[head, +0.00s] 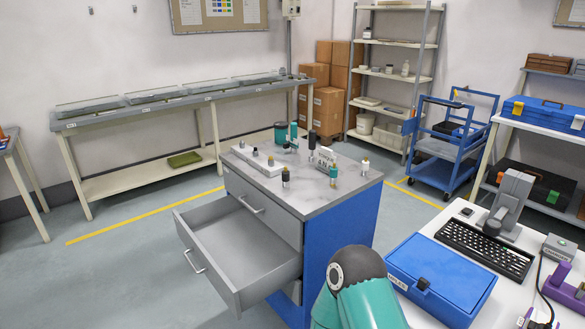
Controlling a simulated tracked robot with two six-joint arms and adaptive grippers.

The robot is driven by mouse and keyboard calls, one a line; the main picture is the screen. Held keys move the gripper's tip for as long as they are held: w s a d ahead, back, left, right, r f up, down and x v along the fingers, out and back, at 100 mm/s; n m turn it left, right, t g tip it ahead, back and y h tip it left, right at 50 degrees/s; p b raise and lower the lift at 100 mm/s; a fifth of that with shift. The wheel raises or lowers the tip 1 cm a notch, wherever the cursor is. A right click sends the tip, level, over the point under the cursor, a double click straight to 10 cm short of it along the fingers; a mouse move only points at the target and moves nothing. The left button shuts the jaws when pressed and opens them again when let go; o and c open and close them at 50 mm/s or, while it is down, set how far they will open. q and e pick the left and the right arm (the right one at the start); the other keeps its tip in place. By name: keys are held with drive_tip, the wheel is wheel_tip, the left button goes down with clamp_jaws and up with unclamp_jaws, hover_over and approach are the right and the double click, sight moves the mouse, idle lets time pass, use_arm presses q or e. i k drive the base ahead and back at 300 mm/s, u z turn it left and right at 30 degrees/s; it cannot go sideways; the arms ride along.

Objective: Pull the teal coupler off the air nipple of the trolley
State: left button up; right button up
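A blue-sided trolley (345,228) with a grey marbled top stands in the middle, with one drawer pulled open. On its back part sit a teal round piece (281,134) and a slimmer upright teal piece (294,133). I cannot tell which, if either, is the teal coupler, and the air nipple is too small to make out. Small dark-capped fittings (285,177) and a small teal-and-brass fitting (333,176) stand near the front of the top. A teal link of my own arm shows at the bottom centre.
The open drawer (237,245) juts out to the front left. A white table at right holds a blue case (440,280), a black keyboard (484,249) and a grey device (510,200). A blue cart (448,150) stands behind. The floor at left is clear.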

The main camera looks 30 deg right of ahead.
sight(247, 257)
drive_tip(key=z, duration=0.05)
drive_tip(key=i, duration=0.9)
drive_tip(key=z, duration=0.65)
